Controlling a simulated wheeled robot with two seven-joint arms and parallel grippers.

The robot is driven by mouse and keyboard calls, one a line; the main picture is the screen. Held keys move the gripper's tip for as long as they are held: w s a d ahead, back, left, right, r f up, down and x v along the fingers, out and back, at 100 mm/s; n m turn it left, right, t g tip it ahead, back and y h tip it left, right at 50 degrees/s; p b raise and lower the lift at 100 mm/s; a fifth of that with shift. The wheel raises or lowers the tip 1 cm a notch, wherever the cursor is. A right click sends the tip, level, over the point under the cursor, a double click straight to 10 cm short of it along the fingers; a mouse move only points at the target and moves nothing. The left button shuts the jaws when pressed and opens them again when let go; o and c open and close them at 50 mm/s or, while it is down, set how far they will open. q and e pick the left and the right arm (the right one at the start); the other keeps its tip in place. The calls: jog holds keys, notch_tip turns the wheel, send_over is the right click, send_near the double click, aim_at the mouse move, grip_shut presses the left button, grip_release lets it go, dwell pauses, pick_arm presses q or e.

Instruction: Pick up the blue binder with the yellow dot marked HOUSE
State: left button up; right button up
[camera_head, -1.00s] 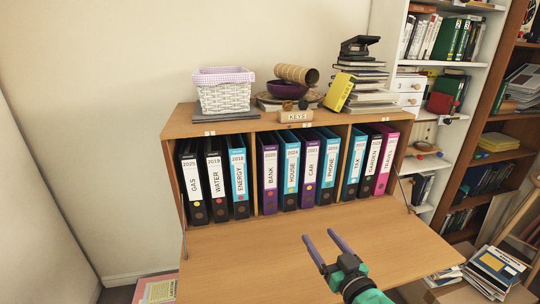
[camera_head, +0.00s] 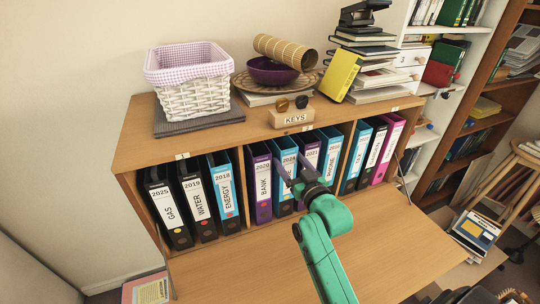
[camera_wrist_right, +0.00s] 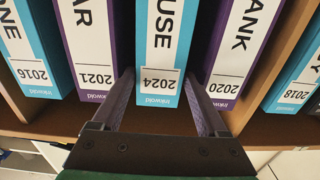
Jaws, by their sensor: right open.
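The blue HOUSE binder (camera_head: 284,207) stands upright in the middle compartment of the bureau, between the purple BANK binder (camera_head: 262,190) and the purple CAR binder (camera_head: 309,150). In the right wrist view the HOUSE binder (camera_wrist_right: 160,50) fills the centre, upside down, with its 2024 label towards me. My right gripper (camera_head: 288,158) is open, its fingers pointing at the spine; it also shows in the wrist view (camera_wrist_right: 160,75), one finger along each side edge. I cannot tell whether the fingertips reach into the gaps. The yellow dot is hidden by my gripper and arm. My left gripper is out of view.
The bureau's lowered flap (camera_head: 230,265) is clear below my right arm. Other binders fill the side compartments. On top stand a white basket (camera_head: 195,98), a purple bowl (camera_head: 272,71), a KEYS block (camera_head: 292,117) and a stack of books (camera_head: 375,75).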

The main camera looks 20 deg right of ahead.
jog(key=w, duration=0.3)
jog(key=shift+w+d+f, duration=0.1)
jog(key=shift+w+f, duration=0.15)
jog(key=shift+w, duration=0.1)
jog(key=w+p, duration=0.2)
jog(key=w, duration=0.2)
jog(key=shift+w+d, duration=0.15)
jog(key=shift+w, duration=0.2)
grip_shut()
jog(key=shift+r, duration=0.2)
